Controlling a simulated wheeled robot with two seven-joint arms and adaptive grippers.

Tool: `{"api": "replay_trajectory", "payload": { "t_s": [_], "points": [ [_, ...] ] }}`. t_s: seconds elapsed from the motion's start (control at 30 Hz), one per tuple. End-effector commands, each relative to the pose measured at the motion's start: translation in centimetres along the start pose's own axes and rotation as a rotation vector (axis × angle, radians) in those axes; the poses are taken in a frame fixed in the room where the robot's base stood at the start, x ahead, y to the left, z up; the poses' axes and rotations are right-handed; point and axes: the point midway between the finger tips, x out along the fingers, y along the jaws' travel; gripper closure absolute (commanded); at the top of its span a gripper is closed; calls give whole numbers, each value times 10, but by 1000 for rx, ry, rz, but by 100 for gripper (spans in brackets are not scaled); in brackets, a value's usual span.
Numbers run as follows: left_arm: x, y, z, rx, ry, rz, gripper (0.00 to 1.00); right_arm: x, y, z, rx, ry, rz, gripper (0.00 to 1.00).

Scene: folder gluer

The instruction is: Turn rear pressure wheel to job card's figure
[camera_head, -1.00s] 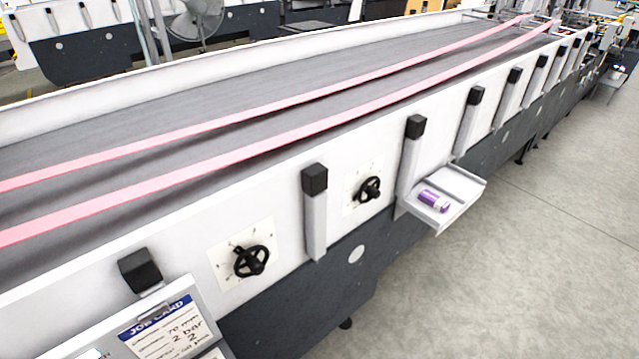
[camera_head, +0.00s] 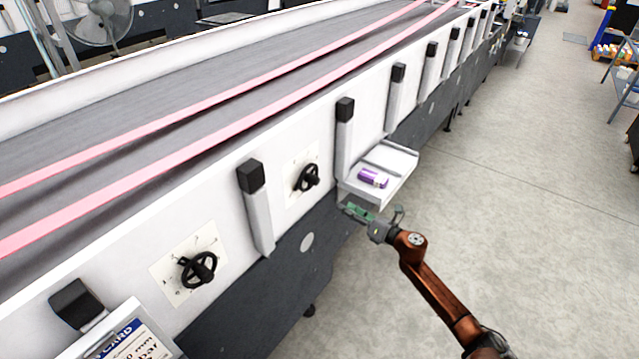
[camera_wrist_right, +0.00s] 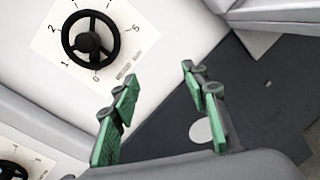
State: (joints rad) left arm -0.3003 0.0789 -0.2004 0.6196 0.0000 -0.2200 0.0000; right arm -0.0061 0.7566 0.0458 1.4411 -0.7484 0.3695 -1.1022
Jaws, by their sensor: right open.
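Two black handwheels stand on white numbered dial plates on the machine's side: a nearer one (camera_head: 198,269) and a farther one (camera_head: 307,177). The farther wheel fills the upper left of the right wrist view (camera_wrist_right: 90,40), with 0, 1, 2 and 5 legible around it. I cannot tell which figure it is set to. My right gripper (camera_head: 378,212) is open and empty, apart from the farther wheel, below the tray. It also shows in the wrist view (camera_wrist_right: 160,78).
A white tray (camera_head: 402,160) juts from the machine right of the farther wheel, close above my right gripper, holding a purple-and-white cylinder (camera_head: 372,178). A black-capped post (camera_head: 255,205) stands between the wheels; another (camera_head: 344,140) is beside the tray.

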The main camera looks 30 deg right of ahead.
Motion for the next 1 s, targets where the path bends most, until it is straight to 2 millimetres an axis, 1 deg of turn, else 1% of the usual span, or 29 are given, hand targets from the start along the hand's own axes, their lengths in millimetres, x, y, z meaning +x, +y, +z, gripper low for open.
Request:
{"api": "replay_trajectory", "payload": {
  "t_s": [0.03, 0.1, 0.2, 0.23, 0.37, 0.7, 0.83, 1.0],
  "points": [
    [0, 0, 0, 0, 0, 0, 60, 4, 28, 22, -114, -1, 51, 58],
    [0, 0, 0, 0, 0, 0, 60, 6, 57, 41, -247, -1, 104, 58],
    [0, -1, 0, 0, 0, -1, 60, 7, 83, 56, -366, -2, 150, 58],
    [-1, -1, 0, 0, 0, -1, 60, 8, 88, 58, -386, -2, 157, 58],
    [-3, -1, 0, 0, 0, -1, 60, 18, 96, 62, -413, -4, 168, 58],
    [-12, -2, -2, 0, 2, -1, 60, 69, 103, 61, -407, -5, 164, 58],
    [-14, -2, -3, 0, 3, -2, 60, 80, 104, 60, -406, -5, 164, 58],
    [-14, -2, -3, 0, 3, -2, 60, 84, 104, 58, -406, -3, 163, 58]
  ]
}}
